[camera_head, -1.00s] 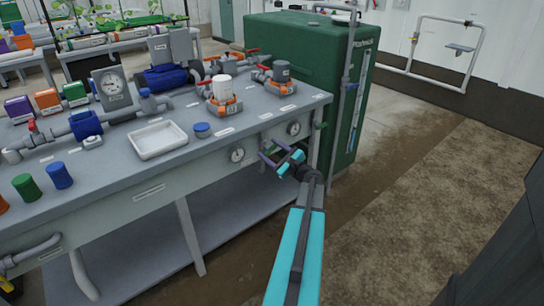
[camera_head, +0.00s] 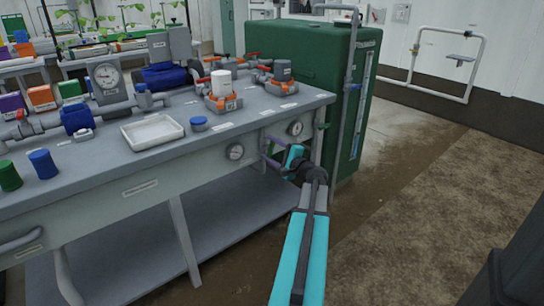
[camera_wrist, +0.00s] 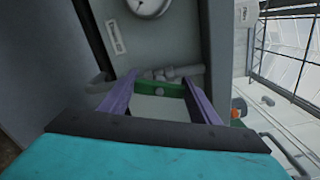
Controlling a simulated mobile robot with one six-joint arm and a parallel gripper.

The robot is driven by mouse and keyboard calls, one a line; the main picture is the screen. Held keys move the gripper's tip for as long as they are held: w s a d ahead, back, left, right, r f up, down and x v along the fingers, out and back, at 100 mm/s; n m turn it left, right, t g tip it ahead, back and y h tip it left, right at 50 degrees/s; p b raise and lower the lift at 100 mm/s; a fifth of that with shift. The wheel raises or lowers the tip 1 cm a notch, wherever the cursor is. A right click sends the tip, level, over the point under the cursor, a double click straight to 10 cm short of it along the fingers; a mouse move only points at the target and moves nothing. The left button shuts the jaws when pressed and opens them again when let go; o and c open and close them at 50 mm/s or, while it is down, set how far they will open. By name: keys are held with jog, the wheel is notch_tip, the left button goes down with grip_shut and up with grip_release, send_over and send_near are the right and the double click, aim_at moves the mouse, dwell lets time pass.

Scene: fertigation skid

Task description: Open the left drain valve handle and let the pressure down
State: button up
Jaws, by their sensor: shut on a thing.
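My gripper (camera_head: 267,147) is at the front panel of the bench, just right of the left round gauge (camera_head: 235,151). In the wrist view its two purple fingers (camera_wrist: 160,88) are closed on the ends of a green bar handle (camera_wrist: 158,89), the left drain valve handle. The handle lies crosswise between the fingers, in front of a grey pipe (camera_wrist: 190,71). In the head view the handle is hidden by my gripper. A second green handle (camera_head: 322,126) shows at the panel's right end, past the right gauge (camera_head: 295,128).
The bench top (camera_head: 105,150) carries a white tray (camera_head: 153,132), a blue cap (camera_head: 199,123), a large gauge (camera_head: 106,82) and pump fittings. A big green tank (camera_head: 300,60) stands close behind the right end. The floor at right (camera_head: 440,200) is clear.

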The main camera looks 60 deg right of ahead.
jog(key=n+b, duration=0.2)
jog(key=shift+s+d+f+b, duration=0.15)
jog(key=shift+s+f+b, duration=0.05)
jog(key=shift+f+b, duration=0.15)
jog(key=shift+r+n+b, duration=0.15)
jog(key=shift+n+b, duration=0.9)
jog(key=shift+n, duration=0.05)
jog(key=o, duration=1)
jog(key=shift+o, duration=0.2)
jog(key=shift+w, duration=0.1)
jog(key=shift+r, duration=0.1)
jog(key=p+v, duration=0.3)
jog(key=v, duration=1.1)
